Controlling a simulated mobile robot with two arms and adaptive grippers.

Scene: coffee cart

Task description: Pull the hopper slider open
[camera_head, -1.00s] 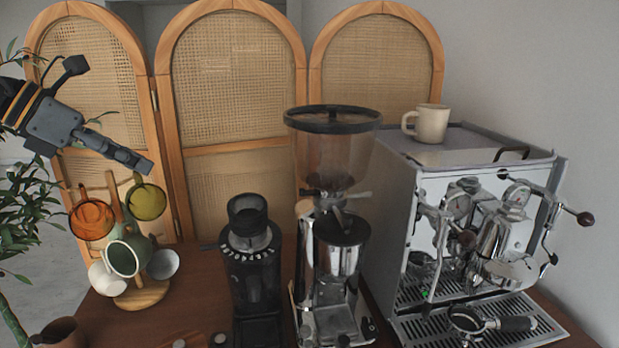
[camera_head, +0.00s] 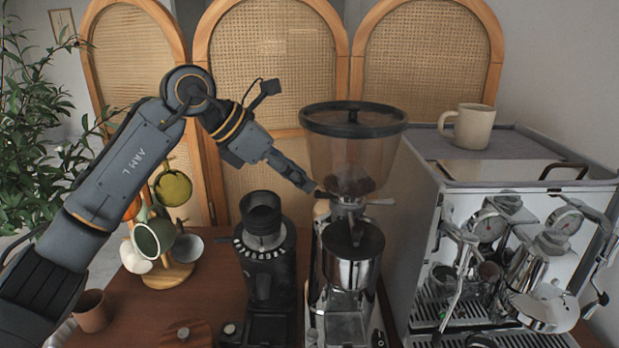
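The large coffee grinder (camera_head: 350,280) stands in the middle of the wooden cart top. Its clear hopper (camera_head: 350,150) with a black rim is on top, with dark matter at the bottom. The hopper slider (camera_head: 378,202) shows as a small bar at the hopper's neck. My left gripper (camera_head: 308,186) reaches in from the left, its fingertips close to the left side of the neck. The fingers look close together, but I cannot tell whether they touch the slider or how far apart they are. My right gripper is not in view.
A smaller black grinder (camera_head: 265,265) stands below my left gripper. An espresso machine (camera_head: 490,240) with a cream mug (camera_head: 468,127) on top is at the right. A mug tree (camera_head: 172,268) and a brown cup (camera_head: 91,310) are at the left. A rattan screen (camera_head: 275,60) stands behind.

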